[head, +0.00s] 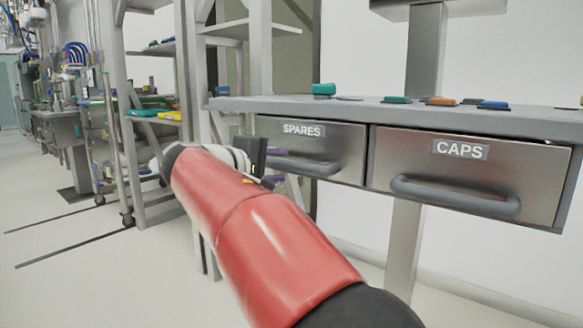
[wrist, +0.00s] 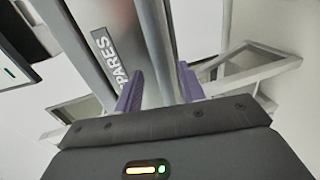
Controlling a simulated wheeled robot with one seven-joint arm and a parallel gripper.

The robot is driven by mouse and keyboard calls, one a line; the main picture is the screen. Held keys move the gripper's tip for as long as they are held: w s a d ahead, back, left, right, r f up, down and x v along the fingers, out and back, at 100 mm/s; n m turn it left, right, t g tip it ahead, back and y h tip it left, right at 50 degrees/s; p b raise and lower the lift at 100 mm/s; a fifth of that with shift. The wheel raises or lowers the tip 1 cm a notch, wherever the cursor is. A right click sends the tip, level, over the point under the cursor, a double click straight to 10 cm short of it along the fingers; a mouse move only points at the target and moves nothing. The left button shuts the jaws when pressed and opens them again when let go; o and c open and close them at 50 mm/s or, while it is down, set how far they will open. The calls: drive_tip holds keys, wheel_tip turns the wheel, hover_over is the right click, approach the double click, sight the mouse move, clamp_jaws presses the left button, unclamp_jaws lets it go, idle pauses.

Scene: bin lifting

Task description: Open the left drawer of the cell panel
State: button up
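The cell panel's left drawer (head: 345,150), labelled SPARES, has a grey metal front and a grey bar handle (head: 318,168). It appears closed. My gripper (head: 275,166) is at the left end of that handle, one purple finger above it and one below. In the wrist view, my gripper (wrist: 160,84) has its two purple fingers apart, with the grey handle bar (wrist: 154,35) running between them. The fingers look open, with no clear grip on the bar. My wrist hides the left part of the handle in the head view.
The right drawer (head: 400,170), labelled CAPS, sits beside it with its own handle (head: 455,196). The grey worktop (head: 370,112) above carries several small coloured items. A grey shelf rack (head: 130,120) stands to the left. The floor at the left front is clear.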

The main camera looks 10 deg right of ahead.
sight(287, 166)
drive_tip(key=x, duration=0.5)
drive_tip(key=shift+f, duration=0.1)
clamp_jaws()
